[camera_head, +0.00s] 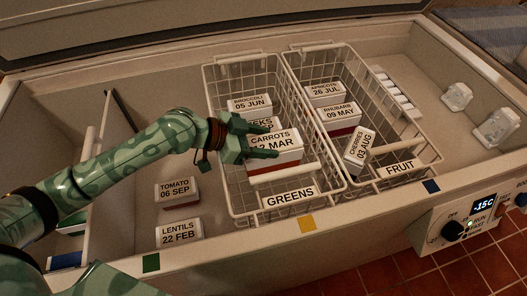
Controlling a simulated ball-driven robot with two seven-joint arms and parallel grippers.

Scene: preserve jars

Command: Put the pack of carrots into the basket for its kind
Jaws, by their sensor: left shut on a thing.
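The pack of carrots (275,152), a white box labelled CARROTS 12 MAR with a dark red lower edge, is in the grip of my left gripper (256,139). It is within the outline of the wire basket labelled GREENS (290,197), in front of the broccoli pack (250,104) and a partly covered pack ending in EEKS (262,123). I cannot tell whether it rests on anything there. The basket labelled FRUIT (400,168) stands directly to the right. My right gripper is not in view.
The fruit basket holds apricots (325,91), rhubarb (339,114) and tilted cherries (358,152) packs. Tomato (176,190) and lentils (179,235) packs stand left of the baskets in the freezer. Frosty lumps (457,96) lie at right. The freezer's front rim (340,212) runs along the near side.

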